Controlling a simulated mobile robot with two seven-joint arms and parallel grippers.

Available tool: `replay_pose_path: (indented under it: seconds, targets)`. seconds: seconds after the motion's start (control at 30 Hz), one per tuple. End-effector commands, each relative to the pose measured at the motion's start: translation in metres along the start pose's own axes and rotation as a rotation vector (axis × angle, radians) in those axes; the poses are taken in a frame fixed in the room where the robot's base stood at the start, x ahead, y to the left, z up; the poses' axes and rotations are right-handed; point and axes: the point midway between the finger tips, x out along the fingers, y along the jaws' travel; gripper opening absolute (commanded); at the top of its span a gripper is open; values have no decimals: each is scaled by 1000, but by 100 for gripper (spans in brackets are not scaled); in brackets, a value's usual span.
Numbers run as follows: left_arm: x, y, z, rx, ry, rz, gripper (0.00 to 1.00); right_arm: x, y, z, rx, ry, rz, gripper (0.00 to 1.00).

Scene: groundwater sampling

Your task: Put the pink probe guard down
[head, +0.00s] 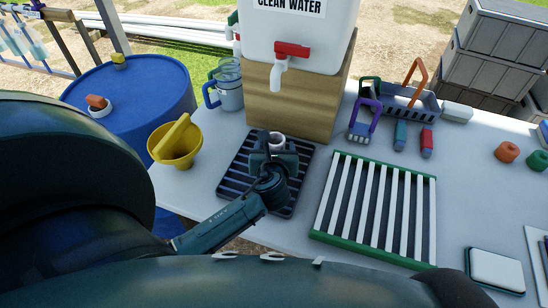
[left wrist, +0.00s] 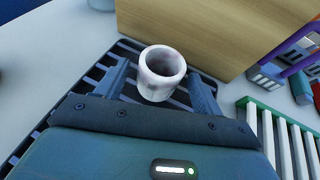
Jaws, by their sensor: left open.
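The probe guard (head: 277,141) is a short, open-topped cylinder, pale pinkish white. It stands upright at the dark slatted tray (head: 231,180) in front of the wooden stand. In the left wrist view the guard (left wrist: 160,80) sits between the two spread fingers, with a gap on both sides. My left gripper (head: 274,158) is open around it, low over the tray. The guard's lower part is partly hidden by the gripper in the head view. My right gripper is not in view.
A yellow funnel (head: 174,145) stands left of the tray and a clear jug (head: 228,85) behind it. The wooden stand (head: 300,101) with the water tank is close behind. A green-framed striped rack (head: 373,211) lies to the right. Bare table shows farther right.

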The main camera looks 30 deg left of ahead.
Motion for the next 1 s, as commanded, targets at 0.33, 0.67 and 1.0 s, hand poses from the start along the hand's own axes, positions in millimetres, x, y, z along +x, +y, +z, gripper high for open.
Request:
replay_pose_path:
  seconds: [0.33,0.67,1.0]
  targets:
    - [-73,0,-1,0,2,-2,68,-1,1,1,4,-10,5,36]
    - [-93,0,0,0,0,0,68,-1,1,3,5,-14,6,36]
    - [-93,0,0,0,-1,0,68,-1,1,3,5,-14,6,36]
